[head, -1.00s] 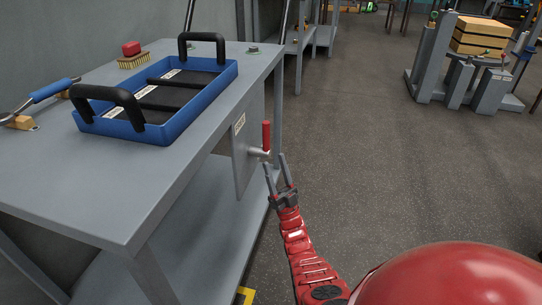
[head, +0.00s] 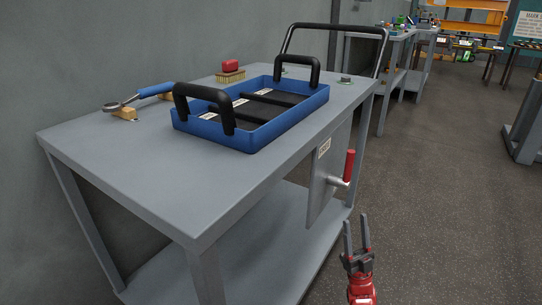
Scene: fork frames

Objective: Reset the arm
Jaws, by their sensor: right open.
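My right gripper (head: 356,236) shows at the bottom right of the head view, pointing up, with its two dark fingers apart and nothing between them. It is over the floor, just below and right of a red handle (head: 349,166) on the side panel of a grey table (head: 120,165). It looks apart from the handle. My left gripper is out of view.
A blue tray (head: 200,128) with black handles lies on the table. A red-topped brush (head: 230,72) and a blue-handled tool (head: 155,90) are behind it. A panel (head: 320,185) hangs at the table's side. Floor (head: 450,190) to the right is clear.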

